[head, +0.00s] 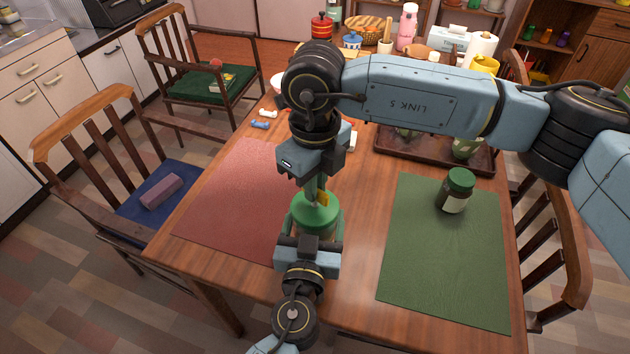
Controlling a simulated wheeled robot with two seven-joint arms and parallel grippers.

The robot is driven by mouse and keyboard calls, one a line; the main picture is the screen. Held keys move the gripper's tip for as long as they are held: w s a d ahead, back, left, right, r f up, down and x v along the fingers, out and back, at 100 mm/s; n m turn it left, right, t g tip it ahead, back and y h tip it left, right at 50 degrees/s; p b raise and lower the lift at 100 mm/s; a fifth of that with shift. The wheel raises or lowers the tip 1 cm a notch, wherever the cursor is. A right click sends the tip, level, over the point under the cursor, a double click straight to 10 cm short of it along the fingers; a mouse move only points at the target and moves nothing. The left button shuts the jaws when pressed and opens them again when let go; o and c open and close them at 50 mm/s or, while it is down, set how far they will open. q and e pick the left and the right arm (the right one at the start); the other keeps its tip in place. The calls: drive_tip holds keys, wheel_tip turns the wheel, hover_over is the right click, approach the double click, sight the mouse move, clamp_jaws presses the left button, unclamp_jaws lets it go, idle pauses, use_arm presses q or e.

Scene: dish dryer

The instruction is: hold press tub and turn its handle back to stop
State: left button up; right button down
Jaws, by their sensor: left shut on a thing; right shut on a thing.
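The press tub, with its green lid (314,215), stands between the two placemats, close to the red one's right edge. My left gripper (312,236) reaches up from the bottom of the view and is shut on the tub's body, with its fingers at either side. My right gripper (315,188) comes down from above and is shut on the tub's handle (322,198) over the lid. A small yellow part of the handle shows beside the fingers. Most of the tub's body and handle is hidden by my grippers, so the handle's angle is hard to tell.
A red placemat (235,200) lies at left and a green placemat (440,265) at right, bearing a dark jar with a green lid (456,190). A brown tray (483,160) with cups stands behind. Chairs flank the table. The green mat's front is clear.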

drive_tip(key=n, duration=0.6)
drive_tip(key=shift+r+n, duration=0.1)
drive_tip(key=shift+n, duration=0.2)
drive_tip(key=n, duration=1)
drive_tip(key=shift+n, duration=0.4)
drive_tip(key=n, duration=0.4)
drive_tip(key=shift+n, duration=0.4)
drive_tip(key=c, duration=1.5)
unclamp_jaws()
